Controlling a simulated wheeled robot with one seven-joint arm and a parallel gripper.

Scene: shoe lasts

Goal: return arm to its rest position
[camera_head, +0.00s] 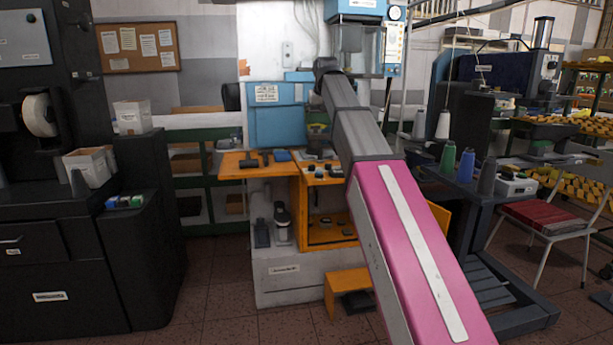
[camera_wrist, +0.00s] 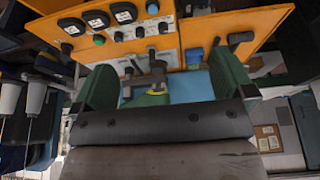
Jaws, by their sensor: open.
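My arm, with a pink lower section and grey upper links, reaches from the bottom right of the head view up to a blue machine (camera_head: 278,127). My gripper (camera_wrist: 163,66) shows in the wrist view with its two green fingers wide apart. No object is gripped between them. A dark post with a green and yellow base (camera_wrist: 156,86) appears in the gap, and I cannot tell its distance. In the head view the fingers cannot be clearly made out near the arm's end.
An orange worktable (camera_head: 240,168) with small dark items stands below the blue machine. A black cabinet (camera_head: 70,255) fills the left. Thread cones (camera_head: 467,166) and a red-seated chair (camera_head: 545,216) are at right. Brown floor (camera_head: 215,290) is open at front left.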

